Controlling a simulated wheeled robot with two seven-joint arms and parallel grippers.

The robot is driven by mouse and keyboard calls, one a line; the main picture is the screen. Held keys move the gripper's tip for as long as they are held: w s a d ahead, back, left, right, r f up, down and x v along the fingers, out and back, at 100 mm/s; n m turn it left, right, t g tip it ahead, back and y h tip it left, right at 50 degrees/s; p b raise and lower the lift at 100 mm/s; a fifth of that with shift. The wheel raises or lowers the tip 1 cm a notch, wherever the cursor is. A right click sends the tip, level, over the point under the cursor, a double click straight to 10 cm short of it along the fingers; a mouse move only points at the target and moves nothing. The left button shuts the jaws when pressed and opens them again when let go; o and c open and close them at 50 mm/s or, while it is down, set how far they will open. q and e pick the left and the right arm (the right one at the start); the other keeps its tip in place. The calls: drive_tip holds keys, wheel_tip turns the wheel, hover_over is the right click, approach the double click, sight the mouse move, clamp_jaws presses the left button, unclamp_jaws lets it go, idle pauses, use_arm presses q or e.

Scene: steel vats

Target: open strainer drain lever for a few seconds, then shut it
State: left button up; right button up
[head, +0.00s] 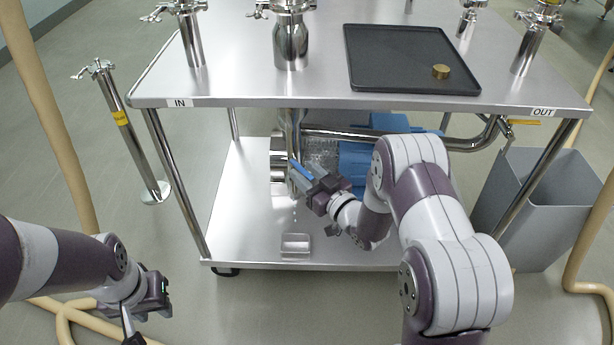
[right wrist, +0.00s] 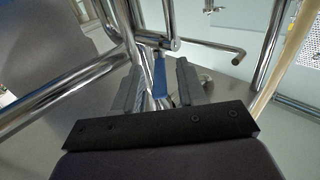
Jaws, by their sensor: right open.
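The drain lever is a blue-handled strip (head: 301,170) under the cart's table top, beside the steel vertical pipe. In the right wrist view the blue lever (right wrist: 160,76) lies between the two grey fingers. My right gripper (head: 298,180) reaches under the table top at the lever. Its fingers (right wrist: 158,84) stand apart on either side of the lever, with gaps visible. My left gripper (head: 130,322) hangs low at the left, away from the cart; its finger opening is not clear. The strainer body is partly hidden behind my right gripper.
The steel cart top (head: 300,88) holds a black tray (head: 400,50) with a brass piece (head: 441,71). A blue pump (head: 358,165) sits beneath. A grey bin (head: 535,190) and hoses stand around the cart.

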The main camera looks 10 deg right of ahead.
clamp_jaws()
